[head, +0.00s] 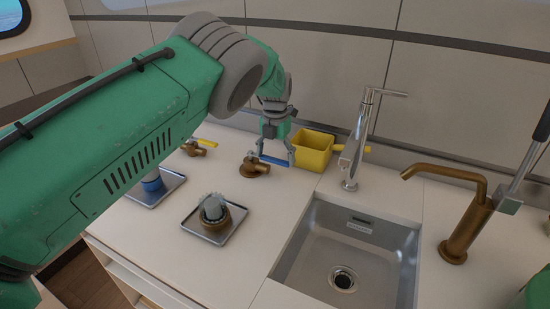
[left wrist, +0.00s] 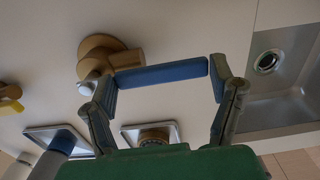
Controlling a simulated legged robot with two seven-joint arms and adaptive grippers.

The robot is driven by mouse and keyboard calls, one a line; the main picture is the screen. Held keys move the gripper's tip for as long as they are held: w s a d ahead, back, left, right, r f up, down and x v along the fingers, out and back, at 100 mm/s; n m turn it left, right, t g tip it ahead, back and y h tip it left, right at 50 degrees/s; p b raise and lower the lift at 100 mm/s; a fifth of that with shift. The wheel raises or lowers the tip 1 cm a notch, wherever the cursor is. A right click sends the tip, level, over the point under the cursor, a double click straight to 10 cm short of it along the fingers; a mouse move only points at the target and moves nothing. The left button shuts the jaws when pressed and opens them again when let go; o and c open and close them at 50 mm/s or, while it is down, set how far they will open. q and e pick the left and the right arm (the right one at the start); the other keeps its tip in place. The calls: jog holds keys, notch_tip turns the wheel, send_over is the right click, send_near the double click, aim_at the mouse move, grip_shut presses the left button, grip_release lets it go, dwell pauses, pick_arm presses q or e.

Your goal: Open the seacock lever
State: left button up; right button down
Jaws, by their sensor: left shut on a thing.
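The seacock is a brass fitting (head: 255,167) on the white counter, left of the sink. It also shows in the left wrist view (left wrist: 106,58). Its blue lever (left wrist: 160,75) extends from the fitting to the right. My left gripper (head: 276,157) is over the lever, with its two fingers at the lever's two ends. In the left wrist view the gripper (left wrist: 162,90) is shut on the blue lever lengthwise.
A second brass fitting with a yellow handle (head: 205,143) stands to the left. A yellow box (head: 313,150) is behind the gripper. Two metal trays with parts, one a strainer-like piece (head: 212,210), lie in front. The sink (head: 385,255), chrome tap (head: 352,150) and brass tap (head: 465,215) are right.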

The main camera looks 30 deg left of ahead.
aim_at(275, 158)
pick_arm(q)
jog(key=shift+s+d+f, duration=0.15)
jog(key=shift+s+f, duration=0.05)
jog(key=shift+f, duration=0.25)
jog(key=o, duration=1.7)
jog(key=shift+w, duration=0.1)
jog(key=shift+w+a+r, duration=0.15)
jog(key=shift+a, duration=0.05)
jog(key=shift+r, duration=0.2)
notch_tip(275, 158, up, 11)
jog(key=shift+w+r, duration=0.1)
jog(key=shift+r, duration=0.1)
